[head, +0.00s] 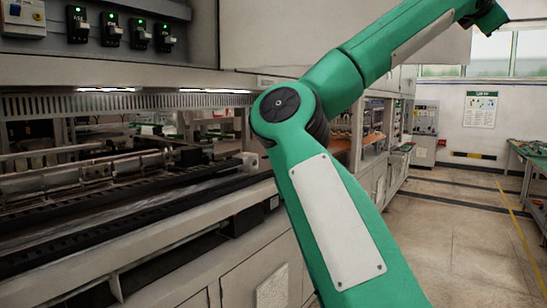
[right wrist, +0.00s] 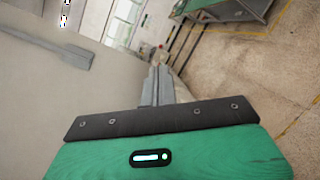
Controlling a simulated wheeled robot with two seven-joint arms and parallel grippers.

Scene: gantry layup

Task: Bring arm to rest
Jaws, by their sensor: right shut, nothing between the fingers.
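My right arm, green with pale panels, rises from the bottom of the head view, bends at a dark round joint and runs to the upper right edge. Its gripper cannot be made out there. In the right wrist view, my right gripper (right wrist: 160,72) shows beyond the dark plate, with its grey fingers together and nothing between them. It points into open air, with floor and wall behind it. My left gripper is in neither view.
A long gantry machine (head: 220,235) with rails and rollers fills the left, close to my arm. Black switches (head: 111,30) are on its upper panel. A green workbench (head: 531,157) stands at the far right. The floor (head: 470,240) between is clear.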

